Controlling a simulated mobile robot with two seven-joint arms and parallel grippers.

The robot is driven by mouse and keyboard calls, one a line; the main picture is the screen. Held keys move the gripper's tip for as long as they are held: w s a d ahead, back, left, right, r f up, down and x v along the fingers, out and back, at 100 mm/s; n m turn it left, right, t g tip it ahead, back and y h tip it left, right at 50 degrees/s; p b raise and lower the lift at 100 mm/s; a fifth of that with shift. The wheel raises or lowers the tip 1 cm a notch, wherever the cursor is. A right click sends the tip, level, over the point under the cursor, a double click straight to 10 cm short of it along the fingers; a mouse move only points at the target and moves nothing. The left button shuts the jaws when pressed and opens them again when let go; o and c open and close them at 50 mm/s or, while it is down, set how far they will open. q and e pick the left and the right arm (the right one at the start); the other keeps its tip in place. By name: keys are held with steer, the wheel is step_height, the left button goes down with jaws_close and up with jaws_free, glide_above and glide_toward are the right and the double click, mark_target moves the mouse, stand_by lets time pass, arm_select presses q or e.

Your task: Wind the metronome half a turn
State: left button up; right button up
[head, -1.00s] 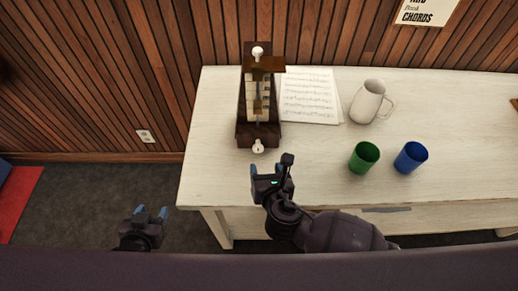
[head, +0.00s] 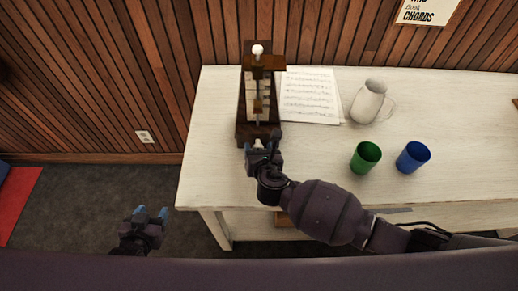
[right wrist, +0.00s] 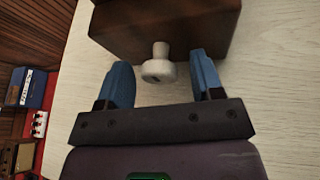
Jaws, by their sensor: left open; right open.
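The metronome (head: 257,125) is a dark wooden body with a pale front scale, upright at the back left of the white table. A white knob (head: 257,50) sits on its top. The winding key, a pale round knob on a short stem (right wrist: 158,69), sticks out of its lower front in the right wrist view. My right gripper (right wrist: 160,85) is open, with one blue finger on each side of the key and a gap on both sides. In the head view my right gripper (head: 262,147) mostly covers the key. My left gripper (head: 151,214) is open and empty, off the table's left side.
Sheet music (head: 309,97) lies right of the metronome, with a white pitcher (head: 367,101) beyond it. A green cup (head: 365,157) and a blue cup (head: 412,157) stand further right on the table (head: 460,125). The wood-panelled wall (head: 130,70) is close behind.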

steer(key=shift+c, duration=0.2)
steer(key=c, duration=0.9)
steer(key=shift+o, duration=0.2)
